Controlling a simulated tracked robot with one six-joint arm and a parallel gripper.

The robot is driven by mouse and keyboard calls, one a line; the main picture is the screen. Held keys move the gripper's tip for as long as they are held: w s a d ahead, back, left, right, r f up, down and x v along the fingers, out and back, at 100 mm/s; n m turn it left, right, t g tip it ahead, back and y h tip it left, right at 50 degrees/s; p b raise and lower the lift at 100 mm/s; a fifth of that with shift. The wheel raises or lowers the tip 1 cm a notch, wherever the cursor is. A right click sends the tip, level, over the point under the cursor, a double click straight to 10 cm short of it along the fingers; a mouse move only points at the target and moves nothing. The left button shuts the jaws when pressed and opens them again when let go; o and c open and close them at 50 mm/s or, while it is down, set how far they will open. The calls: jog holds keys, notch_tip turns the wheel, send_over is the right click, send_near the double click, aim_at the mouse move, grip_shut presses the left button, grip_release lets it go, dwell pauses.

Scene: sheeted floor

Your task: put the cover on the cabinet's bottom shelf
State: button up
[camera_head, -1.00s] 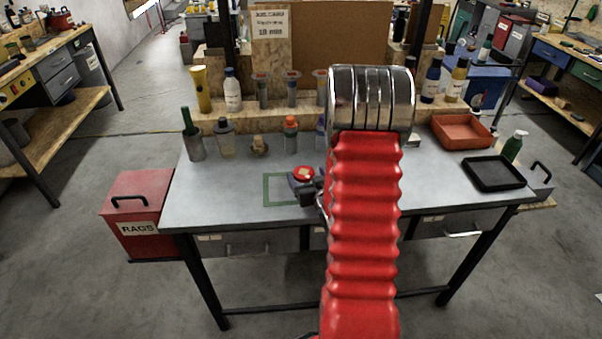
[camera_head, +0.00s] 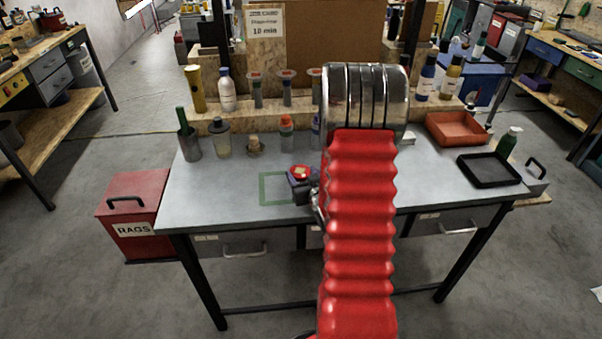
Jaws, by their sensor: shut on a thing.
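My gripper (camera_head: 305,188) shows as a small dark shape over the grey workbench, mostly hidden behind my red arm sleeve. It is shut on a small red round thing with a pale yellowish centre, which I take to be the cover (camera_head: 299,172). The cover sits just above the fingers, beside a green square outline (camera_head: 274,188) marked on the bench top. The exact grip is too small to tell. I cannot identify the cabinet or its bottom shelf with certainty in this view.
The workbench (camera_head: 225,195) fills the middle. A red tray (camera_head: 457,128) and black tray (camera_head: 488,170) lie at right. A red RAGS bin (camera_head: 135,230) stands left.

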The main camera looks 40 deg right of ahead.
aim_at(303, 176)
jog(key=c, duration=0.4)
jog(key=shift+r, duration=0.2)
jog(key=shift+r, duration=4.9)
